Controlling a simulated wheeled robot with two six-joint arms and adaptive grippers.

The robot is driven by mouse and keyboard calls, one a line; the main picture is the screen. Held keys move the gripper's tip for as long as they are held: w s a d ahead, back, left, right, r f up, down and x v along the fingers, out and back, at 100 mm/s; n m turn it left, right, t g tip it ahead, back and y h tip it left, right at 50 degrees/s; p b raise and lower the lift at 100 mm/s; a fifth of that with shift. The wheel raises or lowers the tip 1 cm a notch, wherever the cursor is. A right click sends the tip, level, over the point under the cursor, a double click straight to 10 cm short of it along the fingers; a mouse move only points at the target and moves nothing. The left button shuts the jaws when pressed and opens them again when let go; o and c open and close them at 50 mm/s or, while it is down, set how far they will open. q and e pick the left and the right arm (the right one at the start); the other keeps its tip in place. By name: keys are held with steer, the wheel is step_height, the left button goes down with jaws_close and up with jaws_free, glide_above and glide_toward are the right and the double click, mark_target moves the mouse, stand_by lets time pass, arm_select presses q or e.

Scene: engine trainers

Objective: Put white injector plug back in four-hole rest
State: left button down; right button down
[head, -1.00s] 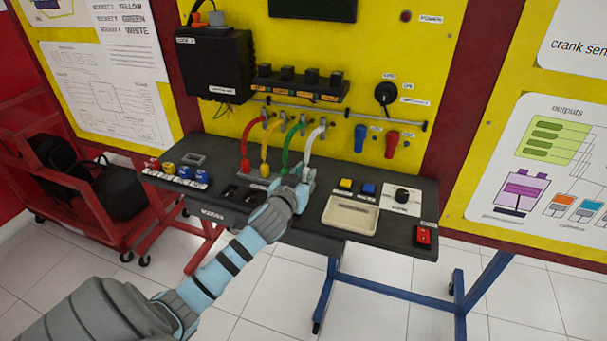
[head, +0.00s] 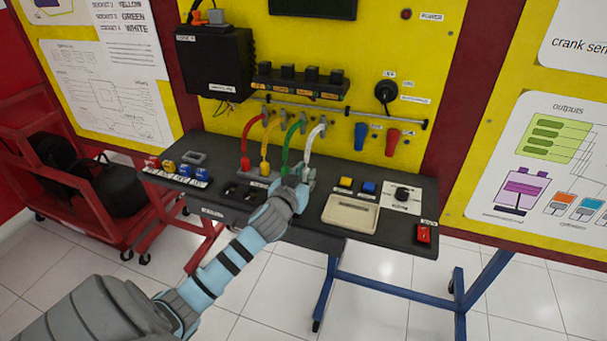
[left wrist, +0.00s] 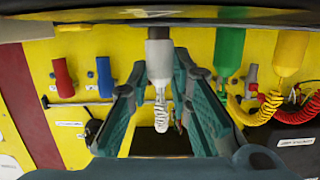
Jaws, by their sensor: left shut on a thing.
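My left gripper (head: 298,182) is shut on the white injector plug, at the right end of the row of plugs. In the left wrist view the white plug (left wrist: 159,60) lies between my two fingers (left wrist: 163,100), with its coiled white lead (left wrist: 160,112). In the head view the white lead (head: 313,143) arcs up to its hook, and the gripper hides the plug's end. The grey four-hole rest (head: 258,182) is partly hidden by my gripper. The red (head: 245,163), yellow (head: 265,166) and green (head: 285,160) plugs stand in a row at it. My right gripper is not in view.
The dark bench (head: 300,228) also carries a beige tray (head: 350,214), yellow and blue buttons, a knob (head: 402,194) and a red switch (head: 424,234). Blue (head: 360,136) and red (head: 392,141) connectors hang on the yellow panel behind. A black box (head: 215,64) is at upper left.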

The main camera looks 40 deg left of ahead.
arm_select(q)
steer(key=shift+f, duration=0.4)
steer(key=c, duration=1.7)
jaws_free()
steer(key=shift+s+r, duration=0.1)
steer(key=shift+s+d+r, duration=0.15)
steer(key=shift+s+r, duration=0.05)
steer(key=shift+s, duration=0.1)
steer(key=s+p, duration=0.1)
steer(key=s+d+r+p, duration=0.1)
steer(key=shift+s+r+p, duration=0.15)
steer(key=shift+s+p, duration=0.15)
steer(key=shift+p, duration=0.05)
steer(key=shift+s+d, duration=0.1)
steer(key=shift+s, duration=0.35)
